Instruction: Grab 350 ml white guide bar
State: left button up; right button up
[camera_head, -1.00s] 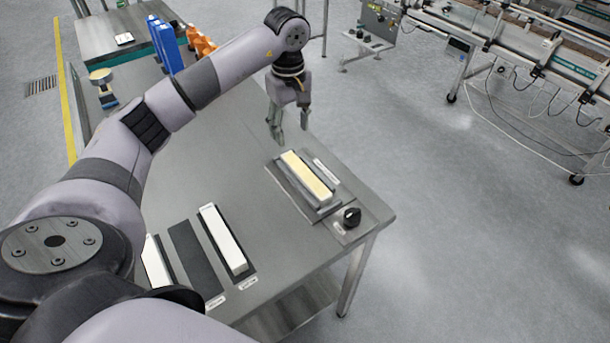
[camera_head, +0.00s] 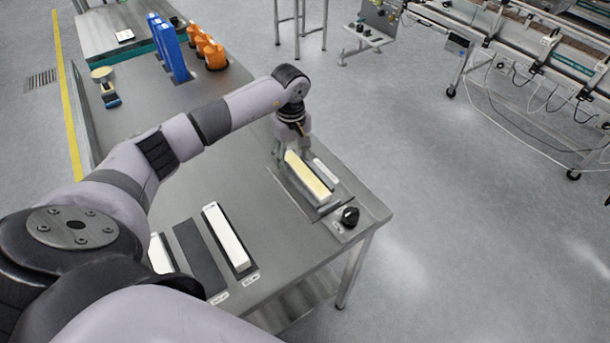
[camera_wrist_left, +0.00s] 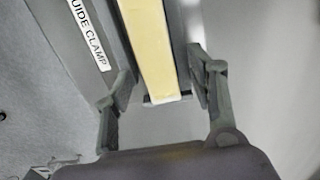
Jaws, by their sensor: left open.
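A pale yellow bar (camera_head: 309,177) sits in the clamp fixture (camera_head: 325,207) at the table's right end. My left gripper (camera_head: 290,152) is open at the far end of this bar. In the left wrist view its fingers (camera_wrist_left: 161,78) stand on either side of the yellow bar (camera_wrist_left: 155,50), with gaps, next to a label ending "UIDE CLAMP" (camera_wrist_left: 90,35). A white bar (camera_head: 227,236) lies on a dark mat at the table's front, and another white bar (camera_head: 160,254) is partly hidden by my arm. Their labels are too small to read. My right gripper is not in view.
An empty dark mat (camera_head: 200,260) lies between the white bars. A black knob (camera_head: 350,216) stands near the table's right corner. Blue upright pieces (camera_head: 172,50) and orange parts (camera_head: 213,53) stand at the back. The table's middle is clear.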

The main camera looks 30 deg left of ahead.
pick_arm(q)
jog(key=shift+c, duration=0.4)
grip_shut()
jog(key=shift+r, duration=0.1)
